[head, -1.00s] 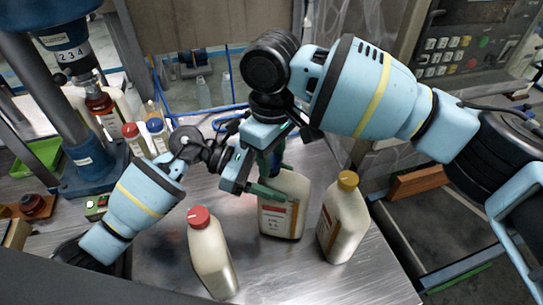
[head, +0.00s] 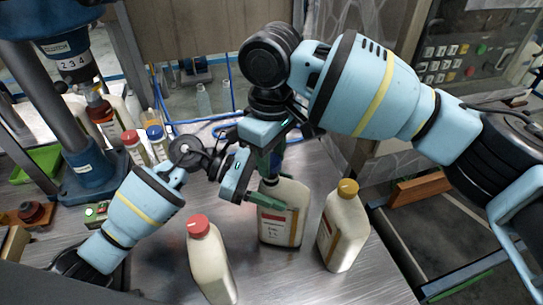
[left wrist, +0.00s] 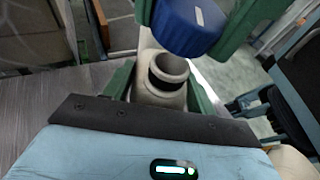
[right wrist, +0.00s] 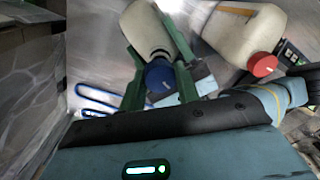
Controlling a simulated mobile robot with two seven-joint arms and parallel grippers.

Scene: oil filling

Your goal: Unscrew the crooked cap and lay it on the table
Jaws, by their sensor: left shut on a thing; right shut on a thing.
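The middle bottle (head: 284,222) is off-white with a red and tan label and stands on the metal table (head: 165,262). My left gripper (head: 262,195) is shut around its neck. In the left wrist view the bare, open neck (left wrist: 163,80) shows between the green fingers. The blue cap (left wrist: 190,25) is above the neck and apart from it. My right gripper (right wrist: 160,85) comes from above and is shut on the blue cap, which also shows in the right wrist view (right wrist: 159,77). In the head view the cap is hidden behind the grippers.
A red-capped bottle (head: 211,262) stands at the front left and a yellow-capped bottle (head: 344,230) on the right, close to the middle one. Small bottles (head: 145,146) stand at the back left by a blue drill-like machine (head: 85,165). Bare table lies at the front left.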

